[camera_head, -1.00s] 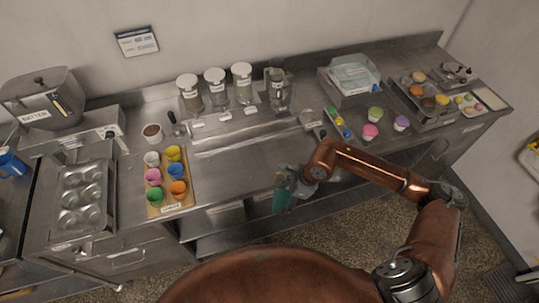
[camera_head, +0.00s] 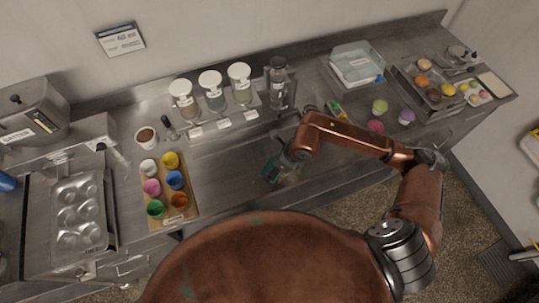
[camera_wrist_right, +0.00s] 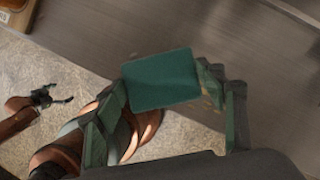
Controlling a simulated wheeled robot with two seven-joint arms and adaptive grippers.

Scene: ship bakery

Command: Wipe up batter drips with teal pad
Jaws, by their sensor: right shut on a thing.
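My right gripper (camera_head: 279,168) is over the front part of the steel counter (camera_head: 232,172). It is shut on the teal pad (camera_wrist_right: 162,80), which shows flat between its green fingers in the right wrist view. In that view the pad overlaps the counter's front edge with floor below, so it appears held above the surface. In the head view the pad is small and partly mixed with the fingers.
A board of coloured cups (camera_head: 187,213) and a muffin tin (camera_head: 103,233) are at the left. The batter container (camera_head: 35,110) stands behind them. Labelled jars (camera_head: 212,92) line the back. Frosting cups and a pastry tray (camera_head: 408,88) are at the right. The middle counter is clear.

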